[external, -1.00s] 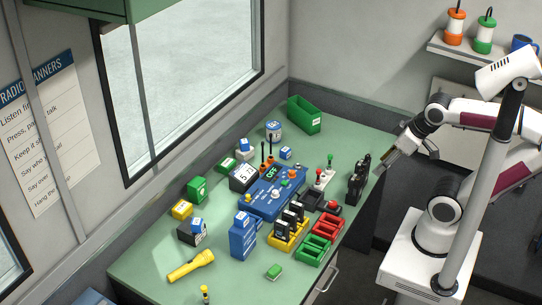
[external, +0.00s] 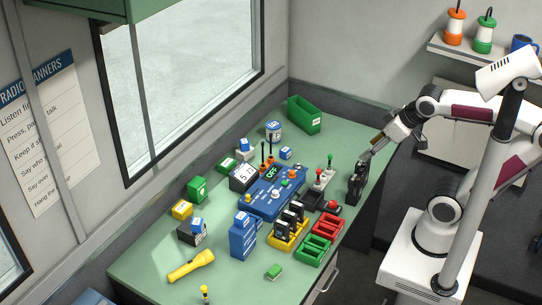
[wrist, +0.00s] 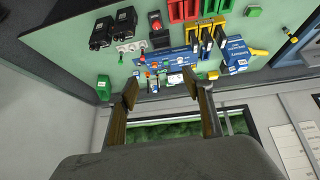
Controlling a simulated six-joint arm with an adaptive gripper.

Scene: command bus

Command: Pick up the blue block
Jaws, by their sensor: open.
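Several small blue blocks show in the external view. One blue block (external: 285,153) lies on the table behind the blue console. Another blue block (external: 243,144) sits on a pale item near the window side, and a third blue block (external: 198,226) sits on a dark box at the left. I cannot tell which one the task means. My gripper (external: 369,151) is open and empty, above the table's right edge near the black radios, apart from all the blocks. In the wrist view my gripper (wrist: 161,90) has its fingers spread; the small blocks there are too small to tell apart.
The blue console (external: 272,192) stands mid-table. Black radios (external: 358,182) stand upright under my gripper. A green bin (external: 304,115) is at the back.

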